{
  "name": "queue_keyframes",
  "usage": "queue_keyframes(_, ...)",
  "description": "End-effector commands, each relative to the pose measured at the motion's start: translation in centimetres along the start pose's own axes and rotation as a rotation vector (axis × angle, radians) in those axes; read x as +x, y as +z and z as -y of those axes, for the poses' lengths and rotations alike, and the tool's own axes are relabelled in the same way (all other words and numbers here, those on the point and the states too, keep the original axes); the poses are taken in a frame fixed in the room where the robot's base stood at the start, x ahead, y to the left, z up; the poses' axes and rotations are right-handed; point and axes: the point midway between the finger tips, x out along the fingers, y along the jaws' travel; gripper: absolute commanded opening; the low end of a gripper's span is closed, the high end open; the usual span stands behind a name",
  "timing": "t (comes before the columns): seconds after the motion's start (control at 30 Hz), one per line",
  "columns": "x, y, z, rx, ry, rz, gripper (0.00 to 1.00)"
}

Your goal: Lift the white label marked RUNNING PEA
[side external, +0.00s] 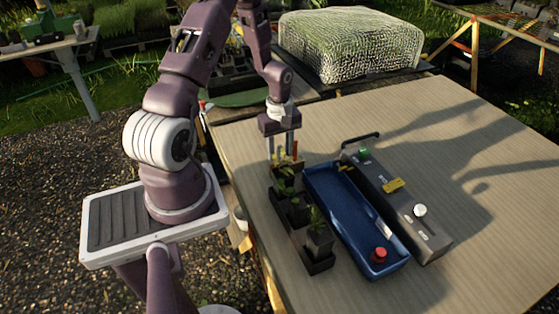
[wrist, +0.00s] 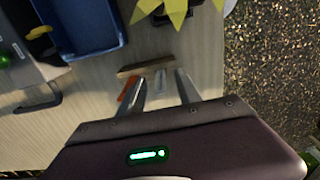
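In the wrist view, a pale upright strip (wrist: 160,80), which looks like the white label, shows between the fingers. I cannot read any lettering on it. An orange label (wrist: 126,91) stands just left of the left finger. Both labels are by a small wooden block (wrist: 146,68), which looks like their holder. In the side view an orange label (side external: 295,149) shows beside the fingers; the white label cannot be made out there. I cannot tell whether either finger touches the strip.
A black tray (side external: 286,232) with several potted seedlings stands close to the gripper. A blue tray (side external: 335,196) with a red knob (side external: 379,254) lies beside it. A long grey box (side external: 405,209) with a handle is farther right. The table's right side (side external: 480,200) is clear.

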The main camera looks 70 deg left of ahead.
Motion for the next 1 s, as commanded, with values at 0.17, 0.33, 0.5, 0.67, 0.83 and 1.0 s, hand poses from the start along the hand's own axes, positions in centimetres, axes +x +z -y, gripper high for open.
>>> queue_keyframes(0.17, 1.9, -0.1, 0.1, 0.0, -0.001, -0.001, 0.4)
queue_keyframes(0.33, 1.9, -0.1, 0.1, 0.001, 0.0, -0.001, 0.4)
queue_keyframes(0.5, 1.8, -0.1, 0.1, 0.001, -0.001, -0.001, 0.09)
queue_keyframes(0.67, 1.8, -0.1, 0.1, 0.001, -0.001, -0.001, 0.0)
queue_keyframes(0.83, 1.8, -0.1, 0.1, 0.001, -0.001, -0.001, 0.0)
queue_keyframes(1.0, 0.8, -0.1, 0.0, 0.002, 0.001, -0.003, 0.0)
